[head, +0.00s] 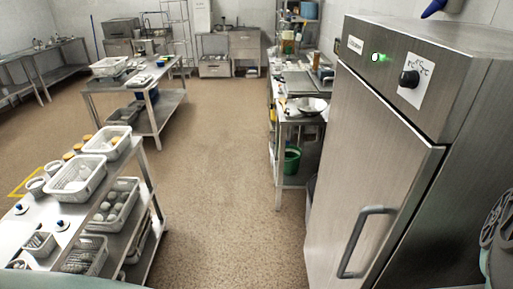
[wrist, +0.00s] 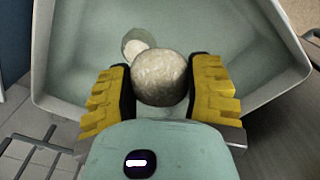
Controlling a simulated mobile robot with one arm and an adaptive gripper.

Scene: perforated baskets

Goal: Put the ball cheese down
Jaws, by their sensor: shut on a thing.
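The ball cheese (wrist: 160,79) is a round, pale, mottled ball in the wrist view. My gripper (wrist: 161,84) has yellow ribbed fingers with dark inner pads, one on each side of the ball, and is shut on it. The ball is over a pale grey-green basket or tray (wrist: 230,40); whether it touches the bottom I cannot tell. The gripper and the held ball do not show in the head view.
A smaller pale round thing (wrist: 134,47) lies in the tray just beyond the ball. In the head view, a steel table at left holds white perforated baskets (head: 77,186). A steel fridge (head: 375,150) stands at right. The floor between is clear.

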